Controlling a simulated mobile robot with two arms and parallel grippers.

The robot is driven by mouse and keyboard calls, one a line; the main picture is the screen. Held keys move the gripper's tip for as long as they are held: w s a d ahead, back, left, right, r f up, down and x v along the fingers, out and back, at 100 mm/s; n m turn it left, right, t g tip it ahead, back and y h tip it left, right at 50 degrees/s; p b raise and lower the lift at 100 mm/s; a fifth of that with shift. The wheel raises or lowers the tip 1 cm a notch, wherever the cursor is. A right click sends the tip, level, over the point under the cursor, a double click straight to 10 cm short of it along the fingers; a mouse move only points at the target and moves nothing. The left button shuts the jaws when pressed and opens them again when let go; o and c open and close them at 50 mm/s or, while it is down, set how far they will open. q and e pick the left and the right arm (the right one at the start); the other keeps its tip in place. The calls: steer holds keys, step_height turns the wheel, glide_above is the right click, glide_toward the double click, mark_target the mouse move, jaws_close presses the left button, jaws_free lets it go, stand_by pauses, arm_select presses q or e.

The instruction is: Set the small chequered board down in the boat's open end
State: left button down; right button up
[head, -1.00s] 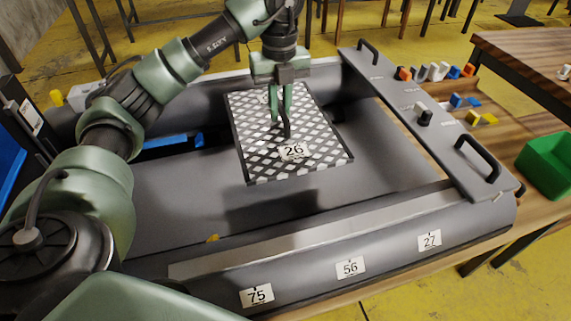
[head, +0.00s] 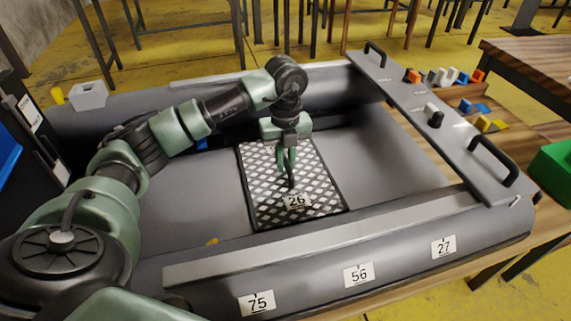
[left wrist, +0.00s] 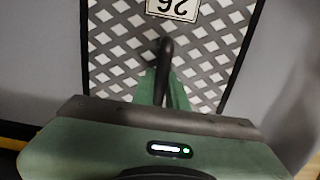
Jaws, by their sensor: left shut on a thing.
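The small chequered board (head: 264,191), black and white with a dark rim and a white "26" label, lies roughly flat inside the grey boat (head: 220,263), between its side tubes. My left gripper (head: 288,178) is above the board, fingers pointing down, shut on the board's dark handle. The left wrist view shows the board (left wrist: 215,60) and the gripper's fingers (left wrist: 163,88) at the dark handle. Whether the board touches the boat's floor I cannot tell. My right gripper is not in view.
A grey bench plate (head: 435,120) with black handles crosses the boat's right part. Colored blocks (head: 485,124) lie on the wooden table beyond it, near a green bin (head: 555,168). Boat floor left of the board is clear.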

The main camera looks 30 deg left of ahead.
mark_target(286, 160)
arm_select(q)
steer(key=shift+f, duration=0.25)
steer(key=c, duration=1.5)
jaws_free()
steer(key=shift+o, duration=0.5)
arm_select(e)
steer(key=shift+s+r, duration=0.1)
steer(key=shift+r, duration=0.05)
